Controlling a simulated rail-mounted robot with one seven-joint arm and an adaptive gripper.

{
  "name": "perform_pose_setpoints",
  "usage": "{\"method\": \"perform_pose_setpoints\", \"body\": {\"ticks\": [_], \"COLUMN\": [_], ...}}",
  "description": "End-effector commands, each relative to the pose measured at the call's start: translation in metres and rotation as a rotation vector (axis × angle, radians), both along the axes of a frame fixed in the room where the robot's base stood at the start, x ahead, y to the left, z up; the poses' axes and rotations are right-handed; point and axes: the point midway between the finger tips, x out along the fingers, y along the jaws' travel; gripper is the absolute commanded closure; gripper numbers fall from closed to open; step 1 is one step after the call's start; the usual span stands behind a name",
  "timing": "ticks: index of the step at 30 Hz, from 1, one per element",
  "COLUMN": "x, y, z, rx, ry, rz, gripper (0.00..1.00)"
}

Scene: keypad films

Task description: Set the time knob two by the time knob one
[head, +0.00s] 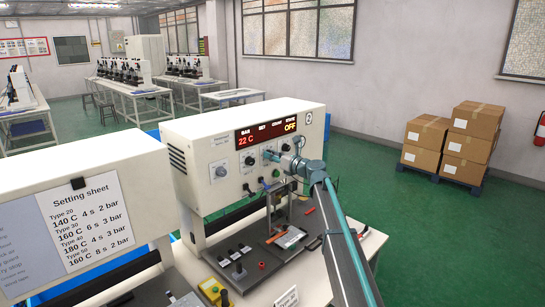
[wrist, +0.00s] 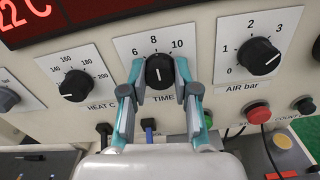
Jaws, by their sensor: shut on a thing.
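The time knob two (wrist: 159,72) is a black knob on a white panel marked TIME, with 6, 8 and 10 visible around it. Its white line looks close to vertical, but I cannot read the setting exactly. My gripper (wrist: 160,88) is shut on this knob, one finger on each side. In the head view my gripper (head: 273,156) is at the front of the white machine marked 2 (head: 190,135) and hides most of the knob. The left white housing (head: 75,160) shows a setting sheet (head: 92,222); I see no time knob one in either view.
A heat knob (wrist: 77,85) sits left of the gripped knob and an air knob (wrist: 258,56) right of it. A red button (wrist: 259,114) and cable plugs are below. The red display (head: 265,133) reads 22 C and OFF. Tools lie on the bench (head: 262,262).

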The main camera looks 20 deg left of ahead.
Motion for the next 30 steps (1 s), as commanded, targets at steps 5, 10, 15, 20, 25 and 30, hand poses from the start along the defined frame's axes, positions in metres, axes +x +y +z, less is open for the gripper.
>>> {"method": "perform_pose_setpoints", "body": {"ticks": [5, 10, 15, 20, 25, 30], "x": [0.0, 0.0, 0.0, -0.0001, -0.0002, -0.0002], "y": [0.0, 0.0, 0.0001, 0.0003, 0.0004, 0.0005], "z": [-0.0014, -0.0036, -0.0052, -0.0063, -0.0069, -0.0072], "rx": [-0.007, -0.03, -0.071, -0.124, -0.188, -0.251], "ry": [-0.017, -0.072, -0.171, -0.299, -0.448, -0.597], "rz": [0.0, 0.0, 0.0, 0.0, 0.001, 0.001], "gripper": [1.0, 1.0, 1.0, 1.0, 1.0, 1.0]}}
